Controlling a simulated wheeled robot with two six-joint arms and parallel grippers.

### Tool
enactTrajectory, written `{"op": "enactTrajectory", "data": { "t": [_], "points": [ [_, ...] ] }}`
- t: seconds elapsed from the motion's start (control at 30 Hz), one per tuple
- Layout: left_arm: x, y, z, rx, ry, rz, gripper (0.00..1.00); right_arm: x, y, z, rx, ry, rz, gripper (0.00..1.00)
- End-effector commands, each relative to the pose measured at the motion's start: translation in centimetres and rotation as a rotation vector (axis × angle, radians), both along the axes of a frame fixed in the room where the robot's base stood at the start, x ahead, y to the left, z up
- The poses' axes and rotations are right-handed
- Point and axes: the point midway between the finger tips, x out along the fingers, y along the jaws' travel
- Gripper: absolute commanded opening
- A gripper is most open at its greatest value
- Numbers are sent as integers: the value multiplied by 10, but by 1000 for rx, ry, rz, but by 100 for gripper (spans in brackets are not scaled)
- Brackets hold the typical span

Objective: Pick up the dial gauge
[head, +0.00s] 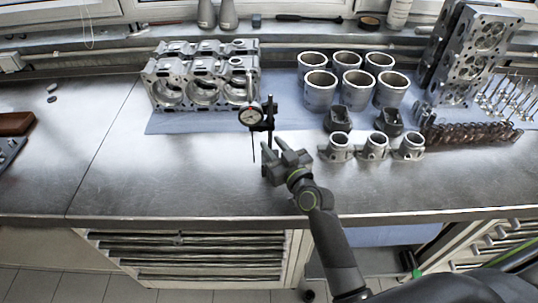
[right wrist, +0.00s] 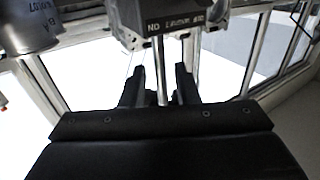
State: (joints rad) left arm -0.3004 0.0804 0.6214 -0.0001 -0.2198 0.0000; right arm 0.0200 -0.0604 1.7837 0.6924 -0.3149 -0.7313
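The dial gauge (head: 250,116) has a round white face and shows in the head view in front of the engine block. A dark upright stand (head: 270,118) is right beside it, and a thin dark rod hangs below the face. My right gripper (head: 272,157) is low over the bench, just below and right of the gauge. In the right wrist view its two dark fingers (right wrist: 160,88) are apart. A bright metal rod (right wrist: 162,68) shows between them, under a grey lettered body; I cannot tell whether they touch. My left gripper is not in view.
The engine block (head: 203,82) stands behind the gauge. Several cylinder liners (head: 320,91), pistons (head: 374,146), springs and valves stand to the right, with cylinder heads (head: 470,55) behind. The bench (head: 150,170) is clear at front left.

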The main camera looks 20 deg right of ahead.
Motion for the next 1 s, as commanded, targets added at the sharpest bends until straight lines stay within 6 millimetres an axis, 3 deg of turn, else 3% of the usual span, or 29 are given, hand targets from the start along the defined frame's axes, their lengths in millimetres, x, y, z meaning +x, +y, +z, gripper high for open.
{"op": "enactTrajectory", "data": {
  "t": [0.2,0.47,0.7,1.0],
  "points": [
    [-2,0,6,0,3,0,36,17,4,1,2,-1,0,28],
    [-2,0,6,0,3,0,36,18,4,0,2,-1,-1,28],
    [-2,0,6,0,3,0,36,18,4,0,2,-1,-1,0],
    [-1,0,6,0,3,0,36,18,4,5,4,-10,-2,0]
  ]
}}
